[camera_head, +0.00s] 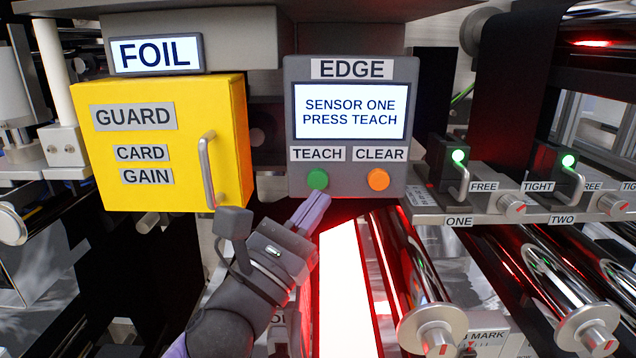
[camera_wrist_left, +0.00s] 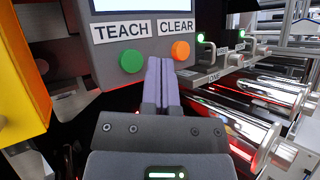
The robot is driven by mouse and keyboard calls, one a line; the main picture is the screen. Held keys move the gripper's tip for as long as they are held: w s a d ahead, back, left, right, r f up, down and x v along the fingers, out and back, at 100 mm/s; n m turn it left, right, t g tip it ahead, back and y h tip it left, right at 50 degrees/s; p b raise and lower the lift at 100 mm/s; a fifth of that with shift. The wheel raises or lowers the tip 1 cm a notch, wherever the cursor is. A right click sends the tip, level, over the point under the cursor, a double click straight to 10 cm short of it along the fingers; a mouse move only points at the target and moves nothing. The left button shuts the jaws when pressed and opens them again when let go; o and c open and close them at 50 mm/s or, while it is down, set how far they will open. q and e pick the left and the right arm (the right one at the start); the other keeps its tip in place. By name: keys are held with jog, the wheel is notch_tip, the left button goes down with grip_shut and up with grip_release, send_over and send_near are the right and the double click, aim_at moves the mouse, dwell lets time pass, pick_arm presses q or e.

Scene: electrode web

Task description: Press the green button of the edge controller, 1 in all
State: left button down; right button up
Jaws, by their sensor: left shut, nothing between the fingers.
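The edge controller (camera_head: 350,70) is a grey box with a screen reading "SENSOR ONE PRESS TEACH". Its green button (camera_head: 317,179) is under the TEACH label, and an orange button (camera_head: 378,180) is under CLEAR. The green button also shows in the left wrist view (camera_wrist_left: 132,61). My left gripper (camera_head: 318,200) is shut and empty, its purple fingertips just below the green button in the head view. In the left wrist view, the fingertips (camera_wrist_left: 160,62) appear between the two buttons, to the right of the green one. Whether they touch the panel I cannot tell. My right gripper is not in view.
A yellow guard box (camera_head: 225,110) with a handle stands left of the controller. A bracket with knobs and two green-lit sensors (camera_head: 458,156) is at the right. Shiny rollers (camera_head: 415,265) and a bright lit strip (camera_head: 345,280) lie below.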

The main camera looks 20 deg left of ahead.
aim_at(326, 176)
pick_arm(q)
jog(key=shift+w+a, duration=0.2)
jog(key=shift+w, duration=0.45)
jog(key=shift+w+a, duration=0.15)
jog(key=shift+w, duration=0.45)
dwell(1.1)
jog(key=shift+w+a, duration=0.15)
jog(key=shift+w, duration=0.25)
jog(key=shift+w+a, duration=0.1)
jog(key=shift+w, duration=0.25)
dwell(0.5)
dwell(0.3)
jog(key=shift+s+d, duration=0.25)
jog(key=shift+s, duration=0.5)
jog(key=s, duration=0.2)
jog(key=s+d, duration=0.1)
jog(key=s, duration=0.1)
jog(key=shift+s+d+p, duration=0.2)
jog(key=shift+s+p, duration=0.2)
